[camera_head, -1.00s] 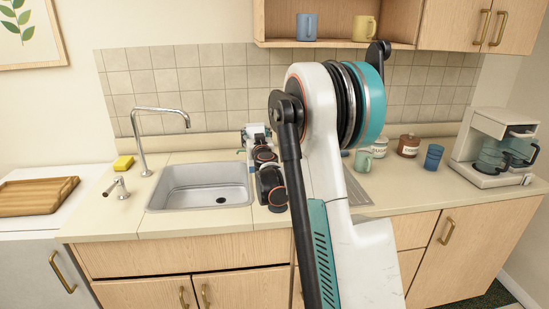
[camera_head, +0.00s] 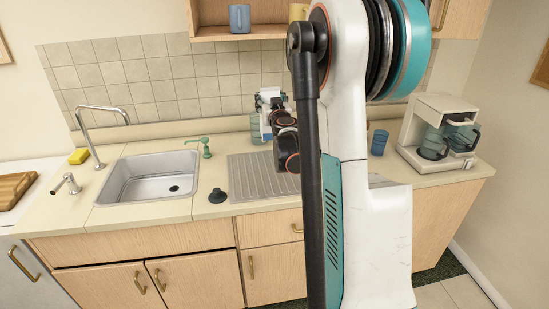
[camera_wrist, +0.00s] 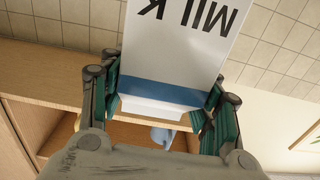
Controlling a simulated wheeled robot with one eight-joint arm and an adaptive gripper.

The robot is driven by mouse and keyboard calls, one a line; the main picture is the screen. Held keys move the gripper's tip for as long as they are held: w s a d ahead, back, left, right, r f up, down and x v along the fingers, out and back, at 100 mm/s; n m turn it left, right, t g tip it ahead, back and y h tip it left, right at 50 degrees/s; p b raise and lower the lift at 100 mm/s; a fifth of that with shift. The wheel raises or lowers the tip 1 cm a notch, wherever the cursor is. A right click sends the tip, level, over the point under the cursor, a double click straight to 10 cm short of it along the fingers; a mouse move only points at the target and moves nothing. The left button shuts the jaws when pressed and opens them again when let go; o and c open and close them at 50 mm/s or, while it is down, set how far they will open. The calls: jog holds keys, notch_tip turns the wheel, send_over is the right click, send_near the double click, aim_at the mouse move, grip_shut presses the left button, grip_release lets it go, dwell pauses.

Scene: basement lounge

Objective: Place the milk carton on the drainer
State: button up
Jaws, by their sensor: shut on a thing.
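The white milk carton (camera_wrist: 180,40) with a blue band fills the upper middle of the wrist view, its lettering upside down. My gripper (camera_wrist: 160,105) is shut on it, with a green-and-black finger on each side. In the head view, my gripper (camera_head: 270,100) is near the back edge of the drainer, and the carton is mostly hidden by it. The drainer (camera_head: 248,178) is a ridged metal plate set in the counter to the right of the sink; my arm covers its right part. I cannot tell the carton's height above it.
A sink (camera_head: 150,182), a green soap dispenser (camera_head: 205,147) and a black plug (camera_head: 217,195) are left of the drainer. A blue cup (camera_head: 379,142) and coffee maker (camera_head: 436,135) stand to the right. A shelf holds a blue mug (camera_head: 239,18).

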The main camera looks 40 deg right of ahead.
notch_tip(320, 180, down, 18)
jog(key=b, duration=0.5)
jog(key=shift+f, duration=0.25)
jog(key=shift+w+f, duration=0.1)
jog(key=shift+f, duration=0.15)
jog(key=o, duration=1.5)
jog(key=shift+r+b+v, duration=0.2)
jog(key=shift+b+v, duration=0.6)
jog(key=shift+v, duration=5.25)
